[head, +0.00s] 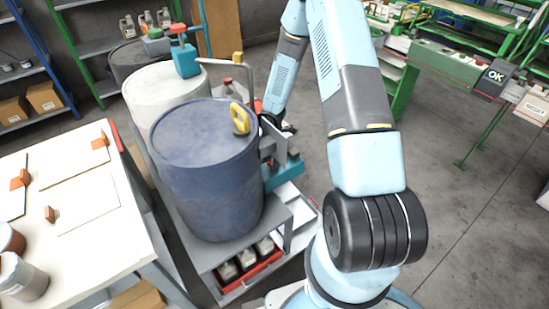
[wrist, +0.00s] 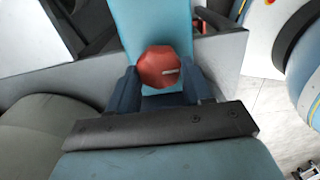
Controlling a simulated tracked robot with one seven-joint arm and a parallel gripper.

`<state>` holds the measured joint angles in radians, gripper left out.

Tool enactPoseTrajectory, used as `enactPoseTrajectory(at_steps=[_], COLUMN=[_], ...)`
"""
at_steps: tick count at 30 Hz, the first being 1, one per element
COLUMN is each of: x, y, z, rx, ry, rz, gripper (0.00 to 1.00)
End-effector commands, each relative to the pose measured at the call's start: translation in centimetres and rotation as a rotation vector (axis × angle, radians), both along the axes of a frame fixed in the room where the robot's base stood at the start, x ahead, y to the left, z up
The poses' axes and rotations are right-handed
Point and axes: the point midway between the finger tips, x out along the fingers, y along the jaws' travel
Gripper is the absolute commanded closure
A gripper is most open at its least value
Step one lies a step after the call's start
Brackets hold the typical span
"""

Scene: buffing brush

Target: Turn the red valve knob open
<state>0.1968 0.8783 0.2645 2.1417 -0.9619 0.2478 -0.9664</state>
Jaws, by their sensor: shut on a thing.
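The red valve knob (wrist: 157,66) is faceted, with a short pale mark on its face, and shows in the middle of the wrist view. My gripper (wrist: 161,78) has one dark blue finger on each side of the knob and is shut on it. The fingers cover part of its sides. A teal part (wrist: 155,22) lies behind the knob. In the head view my arm reaches down beside the blue drum, and I cannot make out the knob there.
A blue drum (head: 205,165) with a yellow handle stands on a grey cart, with a white drum (head: 160,88) behind it. A white-topped table (head: 85,240) is at the left. Open floor (head: 465,220) lies to the right. Green frames stand at the back right.

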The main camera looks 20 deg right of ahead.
Motion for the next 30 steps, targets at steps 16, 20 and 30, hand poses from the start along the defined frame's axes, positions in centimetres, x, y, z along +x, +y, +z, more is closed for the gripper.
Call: enactPoseTrajectory(at_steps=[16,20,30], x=[0.82,0.67,0.41], y=[-0.05,-0.05,-0.03], z=[0.30,0.24,0.25], rx=[0.001,0.001,0.000], ry=[-0.016,-0.013,-0.007], rz=[0.013,0.012,0.011], gripper=[0.43,0.31,0.25])
